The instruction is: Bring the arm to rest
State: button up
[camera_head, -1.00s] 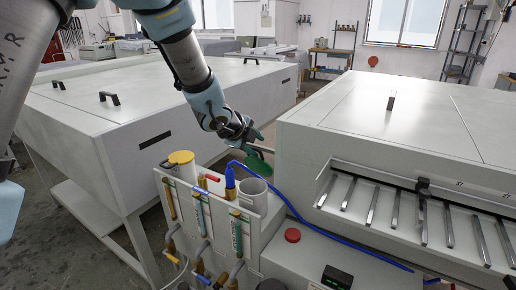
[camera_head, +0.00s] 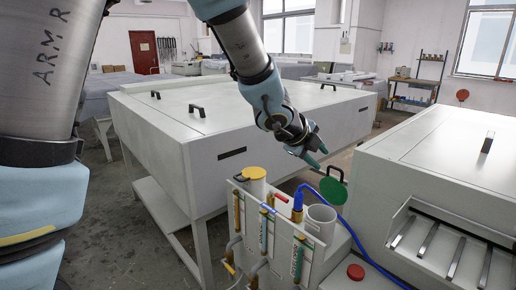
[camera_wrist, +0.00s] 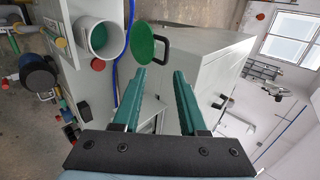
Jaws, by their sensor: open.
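My gripper (camera_head: 318,160) is open and empty, out in front of me above the grey equipment box. In the wrist view its two green fingers (camera_wrist: 159,72) are parallel with a clear gap between them. A green round lid with a black handle (camera_head: 333,190) is just below the fingers in the head view. In the wrist view the lid (camera_wrist: 143,43) lies beyond the fingertips, its handle in line with the gap. I cannot tell what supports the lid. My arm reaches from the upper left, bent downward.
An open white cylinder (camera_head: 320,222) stands beside a blue plug with a cable (camera_head: 298,200) and a yellow-capped cylinder (camera_head: 254,174). A large white cabinet (camera_head: 215,115) is behind, left of the gripper. A white machine with slats (camera_head: 440,160) is at right. Floor at left is clear.

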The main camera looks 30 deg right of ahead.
jog(key=w+a+f+n+t+y, duration=0.1)
jog(key=w+a+n+y, duration=0.1)
jog(key=w+a+n, duration=0.5)
jog(key=w+a+f+n+t+y, duration=0.1)
jog(key=w+a+n+y, duration=0.15)
jog(key=a, duration=0.75)
jog(key=w+a+f+n+t+y, duration=0.1)
jog(key=w+a+n, duration=0.4)
jog(key=a, duration=0.4)
jog(key=s+a+f+n+g+y, duration=0.1)
jog(key=s+a+f+n+g, duration=0.1)
jog(key=s+a+n, duration=0.3)
jog(key=s+a+f+n+g+y, duration=0.1)
jog(key=s+a+n, duration=0.4)
jog(key=a+n, duration=0.7)
jog(key=a+y, duration=0.1)
jog(key=a, duration=0.4)
jog(key=shift+a+f+g, duration=0.25)
jog(key=shift+f+g, duration=0.15)
jog(key=shift+y, duration=0.25)
